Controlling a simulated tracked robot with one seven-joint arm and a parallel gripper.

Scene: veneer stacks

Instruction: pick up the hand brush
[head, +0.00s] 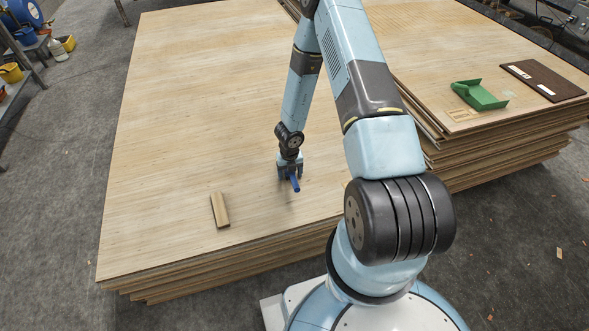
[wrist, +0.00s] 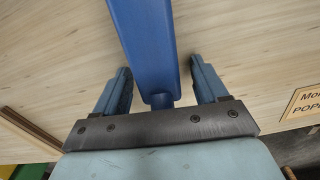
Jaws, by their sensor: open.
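The hand brush (head: 295,184) shows as a small blue piece at my gripper (head: 289,171), low over the front part of the large veneer stack. In the wrist view the blue brush (wrist: 145,40) runs from the top edge down between the two fingers of my gripper (wrist: 160,72). The jaws are open, with a gap on each side of the blue part. Its narrow lower end meets the view of the gripper's dark palm plate. The bristles are not visible, and I cannot tell whether the brush touches the gripper.
A small wooden block (head: 219,210) lies on the large veneer stack (head: 190,90), left of my gripper. A green dustpan (head: 478,95) and a dark brown board (head: 543,80) lie on the right stack. A printed label (wrist: 305,103) shows in the wrist view. The large stack is mostly clear.

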